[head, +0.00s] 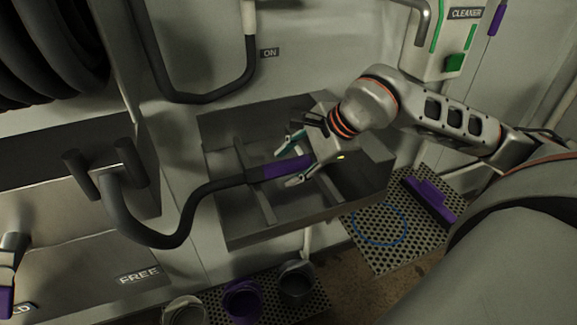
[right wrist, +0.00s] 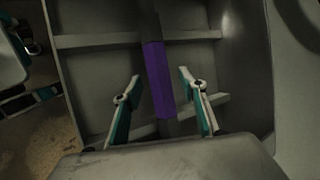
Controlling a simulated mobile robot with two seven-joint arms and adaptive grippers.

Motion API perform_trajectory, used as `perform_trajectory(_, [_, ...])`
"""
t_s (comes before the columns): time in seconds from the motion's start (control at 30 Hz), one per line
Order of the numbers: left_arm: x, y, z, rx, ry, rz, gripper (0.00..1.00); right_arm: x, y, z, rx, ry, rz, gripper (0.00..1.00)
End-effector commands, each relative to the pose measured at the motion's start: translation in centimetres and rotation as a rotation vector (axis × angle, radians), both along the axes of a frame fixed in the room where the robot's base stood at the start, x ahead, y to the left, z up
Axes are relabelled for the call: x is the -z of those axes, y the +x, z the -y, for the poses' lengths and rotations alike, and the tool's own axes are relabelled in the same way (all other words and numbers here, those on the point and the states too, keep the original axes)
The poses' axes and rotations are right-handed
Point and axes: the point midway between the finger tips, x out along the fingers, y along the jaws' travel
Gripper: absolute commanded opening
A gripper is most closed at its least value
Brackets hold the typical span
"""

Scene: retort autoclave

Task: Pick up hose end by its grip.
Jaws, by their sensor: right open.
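The hose end lies across the dividers of a grey open tray (head: 230,225), its purple grip (head: 287,168) towards the middle. The dark hose (head: 205,195) runs left from it and loops up to a fitting on the panel. My right gripper (head: 294,161) is open at the grip, one finger on each side. In the right wrist view the purple grip (right wrist: 158,80) stands between and ahead of the two spread fingertips (right wrist: 159,84), with a gap on both sides. Part of the hose end is hidden behind my gripper in the head view.
The tray has raised walls and dividers close around my right gripper. A perforated mat (head: 370,255) with a purple-handled tool (head: 430,198) is on the right. Several cups, one purple (head: 242,300), stand below. A cleaner dispenser (head: 445,35) hangs at the upper right.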

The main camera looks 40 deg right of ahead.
Motion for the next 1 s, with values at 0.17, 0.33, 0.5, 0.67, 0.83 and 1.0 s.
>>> perform_trajectory(0.17, [-0.3,0.4,-0.1,-0.002,0.002,0.008,0.4,0.0,0.0,0.0,0.001,-0.001,0.001,0.42])
perform_trajectory(0.33, [-0.2,0.3,-0.2,-0.001,0.002,0.006,0.4,0.0,0.0,0.0,0.001,-0.001,0.001,0.0])
perform_trajectory(0.5, [-0.1,0.1,-0.2,-0.002,0.002,0.002,0.4,-0.1,0.0,0.0,0.0,-0.001,0.003,0.0])
perform_trajectory(0.67, [0.0,-0.1,-0.2,-0.002,0.001,0.0,0.4,-0.2,0.1,0.0,0.0,-0.001,0.003,0.0])
perform_trajectory(0.83, [-0.2,-0.1,-0.1,-0.002,0.001,0.001,0.4,-1.0,0.1,0.1,0.0,-0.001,0.006,0.0])
perform_trajectory(1.0, [-0.7,0.1,-0.1,-0.002,-0.002,0.006,0.4,-3.2,0.2,0.1,0.001,-0.001,0.011,0.0])
